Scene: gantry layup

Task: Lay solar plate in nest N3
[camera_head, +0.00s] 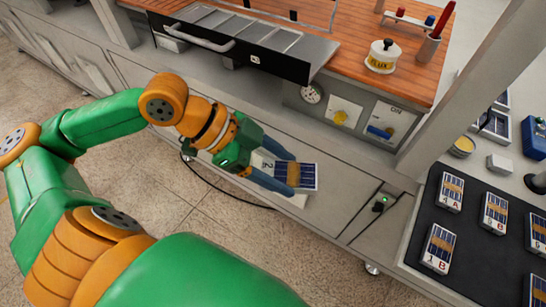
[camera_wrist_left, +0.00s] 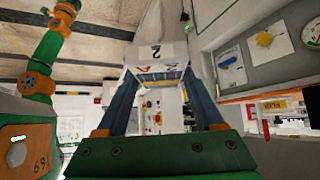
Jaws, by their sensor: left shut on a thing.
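My left gripper (camera_head: 287,174) has blue fingers and is shut on a solar plate (camera_head: 306,178), a small white piece with a dark blue and tan face. It is held in the air in front of the bench's lower front. In the left wrist view the plate (camera_wrist_left: 158,76) sits between the two finger tips, with a white part marked 2 above it. A drawer of grey compartments (camera_head: 236,24) stands open in the bench; no N3 label is readable. My right gripper is not in view.
A dark mat (camera_head: 408,252) at the right holds several similar plates, among them one marked 1 B (camera_head: 438,249). A flux pot (camera_head: 382,57) stands on the wooden bench top (camera_head: 345,45). A grey post (camera_head: 470,85) rises between bench and mat.

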